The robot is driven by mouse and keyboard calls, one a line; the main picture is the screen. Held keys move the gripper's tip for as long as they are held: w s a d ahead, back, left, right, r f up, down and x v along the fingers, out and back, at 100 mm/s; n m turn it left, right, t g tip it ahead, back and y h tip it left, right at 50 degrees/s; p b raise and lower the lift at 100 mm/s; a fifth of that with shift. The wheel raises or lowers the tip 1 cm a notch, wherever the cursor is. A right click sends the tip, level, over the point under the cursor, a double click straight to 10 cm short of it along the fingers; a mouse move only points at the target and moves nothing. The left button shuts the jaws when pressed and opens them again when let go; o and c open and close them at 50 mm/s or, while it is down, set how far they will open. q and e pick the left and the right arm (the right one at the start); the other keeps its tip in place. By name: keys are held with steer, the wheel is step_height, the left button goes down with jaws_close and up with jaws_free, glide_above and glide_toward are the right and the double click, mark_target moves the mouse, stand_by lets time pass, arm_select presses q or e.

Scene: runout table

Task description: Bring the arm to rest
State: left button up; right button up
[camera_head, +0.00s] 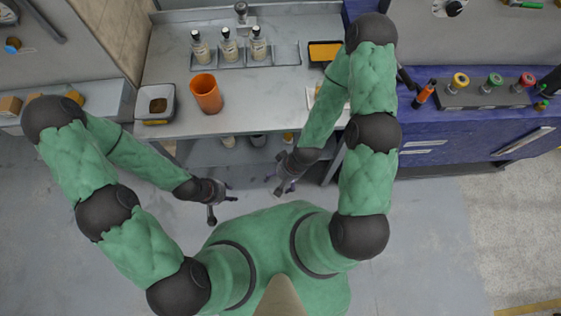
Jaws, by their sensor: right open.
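My left arm comes in from the left with its elbow out. Its gripper (224,207) is in front of the grey table's front edge, with its fingers spread and nothing between them. My right arm is on the right, with its forearm partly over the table's right front part. Its gripper (277,184) is in front of the table edge, open and empty, facing the left gripper across a gap. Neither gripper touches anything that I can see.
The grey table (255,112) bears an orange cup (206,93), a square container (155,104), bottles (229,46) in a rack and an orange-topped tray (324,51). A blue bench (470,126) with colored knobs stands right. The table's middle is clear.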

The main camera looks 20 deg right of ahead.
step_height(320, 180, down, 7)
steer(key=b, duration=0.7)
steer(key=shift+f, duration=0.2)
stand_by(0.4)
